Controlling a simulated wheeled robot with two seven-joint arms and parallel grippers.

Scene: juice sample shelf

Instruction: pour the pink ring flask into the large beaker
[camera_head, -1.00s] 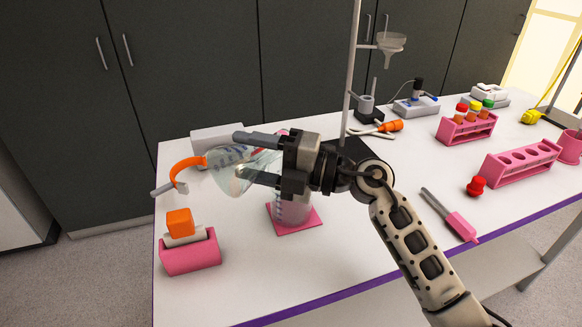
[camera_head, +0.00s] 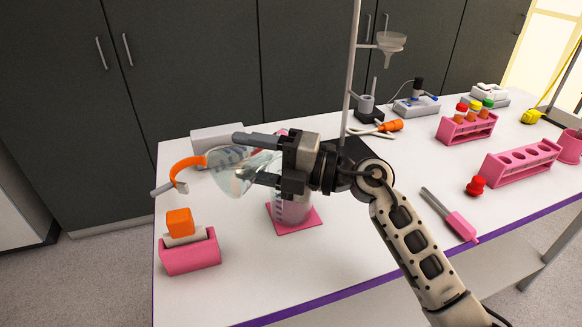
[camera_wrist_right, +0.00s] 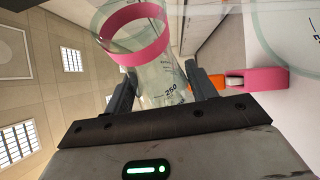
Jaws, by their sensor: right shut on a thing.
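My right gripper (camera_head: 245,156) is shut on the clear flask (camera_head: 228,182), which lies tilted well over on its side above the table. In the right wrist view, the flask's pink ring (camera_wrist_right: 132,50) and a 250 marking show between the fingers. The large clear beaker (camera_head: 292,211) stands on a pink mat (camera_head: 311,221) below and behind the gripper, which partly hides it. Its contents are hard to tell. A clear curved vessel wall with markings shows at the right of the wrist view (camera_wrist_right: 285,35). My left gripper is not in view.
A pink holder (camera_head: 190,256) with an orange-topped item stands at the front left. An orange curved band (camera_head: 180,168) lies at the left edge. A stand pole (camera_head: 350,75) rises behind the gripper. Pink racks (camera_head: 520,165) and a pink-handled tool (camera_head: 460,226) are at right.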

